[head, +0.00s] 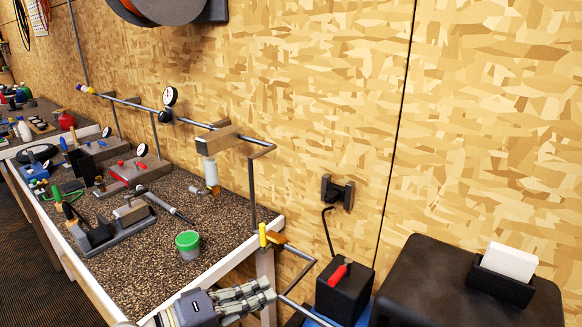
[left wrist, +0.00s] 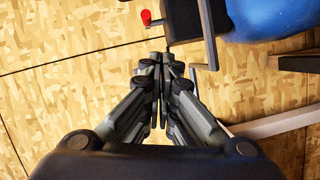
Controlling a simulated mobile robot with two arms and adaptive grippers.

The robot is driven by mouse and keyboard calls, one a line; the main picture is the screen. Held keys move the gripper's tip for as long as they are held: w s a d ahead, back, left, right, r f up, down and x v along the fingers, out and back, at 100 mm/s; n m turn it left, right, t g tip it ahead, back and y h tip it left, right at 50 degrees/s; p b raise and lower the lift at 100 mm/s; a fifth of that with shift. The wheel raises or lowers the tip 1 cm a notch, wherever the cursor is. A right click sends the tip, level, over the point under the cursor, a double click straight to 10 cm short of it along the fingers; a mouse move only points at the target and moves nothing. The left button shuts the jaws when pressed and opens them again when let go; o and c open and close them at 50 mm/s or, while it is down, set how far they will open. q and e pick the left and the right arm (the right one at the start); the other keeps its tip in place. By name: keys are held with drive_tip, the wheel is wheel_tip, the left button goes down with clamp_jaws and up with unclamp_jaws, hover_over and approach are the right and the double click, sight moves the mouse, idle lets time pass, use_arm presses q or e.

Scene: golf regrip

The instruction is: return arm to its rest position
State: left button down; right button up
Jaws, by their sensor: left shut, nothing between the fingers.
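My left gripper (head: 272,294) is in the lower middle of the head view, by the near right corner of the workbench. It also shows in the left wrist view (left wrist: 161,62), with its fingers drawn together and nothing between them. Behind it in the wrist view is the wooden wall (left wrist: 80,65). My right gripper is in neither view.
The workbench (head: 150,265) holds a green-topped cup (head: 188,244), a vise (head: 88,236) and several tools. A pipe rail (head: 190,122) runs above it. Right of my gripper stand a black box (head: 343,297) with a red-handled item (head: 339,274) and a dark cabinet (head: 430,270).

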use_arm(q)
drive_tip(key=s+a+f+m+g+y, duration=0.25)
drive_tip(key=s+f+y, duration=0.35)
drive_tip(key=f, duration=0.4)
drive_tip(key=s+a+f+m+g+y, duration=0.2)
drive_tip(key=s+a+f+m+y, duration=0.15)
drive_tip(key=s+f, duration=0.6)
drive_tip(key=s+a+f+g+y, duration=0.2)
drive_tip(key=s+a+f+y, duration=0.15)
drive_tip(key=s+a, duration=0.35)
wheel_tip(320, 180, down, 25)
drive_tip(key=s, duration=0.2)
drive_tip(key=s+a+f+g, duration=0.2)
drive_tip(key=s+a+f, duration=0.1)
drive_tip(key=s+f, duration=1.4)
drive_tip(key=shift+a+m+y, duration=0.15)
drive_tip(key=shift+m+y, duration=0.15)
drive_tip(key=shift+y, duration=0.1)
